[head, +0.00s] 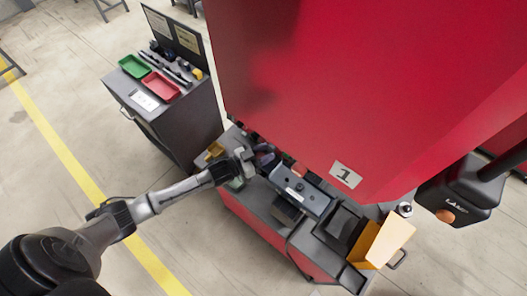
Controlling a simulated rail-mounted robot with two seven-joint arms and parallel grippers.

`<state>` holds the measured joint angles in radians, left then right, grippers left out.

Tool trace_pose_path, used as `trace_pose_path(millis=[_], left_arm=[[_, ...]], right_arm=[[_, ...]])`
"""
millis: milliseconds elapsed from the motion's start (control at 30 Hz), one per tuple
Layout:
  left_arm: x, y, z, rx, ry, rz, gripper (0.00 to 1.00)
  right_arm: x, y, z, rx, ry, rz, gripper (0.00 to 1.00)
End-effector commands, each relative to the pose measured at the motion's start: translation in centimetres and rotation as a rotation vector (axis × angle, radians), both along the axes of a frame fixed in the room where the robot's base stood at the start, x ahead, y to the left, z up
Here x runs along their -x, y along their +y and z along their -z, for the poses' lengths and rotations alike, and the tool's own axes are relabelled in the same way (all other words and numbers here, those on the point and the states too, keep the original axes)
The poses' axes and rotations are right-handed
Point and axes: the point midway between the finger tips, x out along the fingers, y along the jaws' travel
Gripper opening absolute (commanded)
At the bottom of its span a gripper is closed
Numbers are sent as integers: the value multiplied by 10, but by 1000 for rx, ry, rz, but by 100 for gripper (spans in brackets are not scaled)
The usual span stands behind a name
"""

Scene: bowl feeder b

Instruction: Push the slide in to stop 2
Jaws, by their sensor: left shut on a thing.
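My left gripper (243,164) reaches in from the left to the left end of the red and grey machine base. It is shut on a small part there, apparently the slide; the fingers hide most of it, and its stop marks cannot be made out. A grey bar-shaped unit (300,192) with a round dark spot lies on the base, to the right of the gripper. My right gripper is not in view.
A large red housing (370,80) with a "1" label overhangs the base. A yellow-orange box (380,243) stands at the front right. A grey cabinet (185,125) with green (134,66) and red (161,86) trays stands behind left.

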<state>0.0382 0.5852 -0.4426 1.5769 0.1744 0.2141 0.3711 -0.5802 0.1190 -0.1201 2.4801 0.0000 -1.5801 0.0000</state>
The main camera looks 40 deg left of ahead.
Motion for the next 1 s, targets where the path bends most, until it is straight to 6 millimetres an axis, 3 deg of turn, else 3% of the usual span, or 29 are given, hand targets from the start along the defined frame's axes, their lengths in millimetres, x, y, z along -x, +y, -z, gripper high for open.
trace_pose_path(millis=[267, 667, 867, 1000], left_arm=[[0, 0, -1, 0, -1, 0, 58], [3, 2, 1, -1, 2, 0, 58], [26, 13, 3, -2, 4, 0, 58], [51, 25, 4, -2, 4, 1, 58]], right_arm=[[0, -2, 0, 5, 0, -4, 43], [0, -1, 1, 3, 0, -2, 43], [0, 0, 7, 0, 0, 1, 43], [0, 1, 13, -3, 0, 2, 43]])
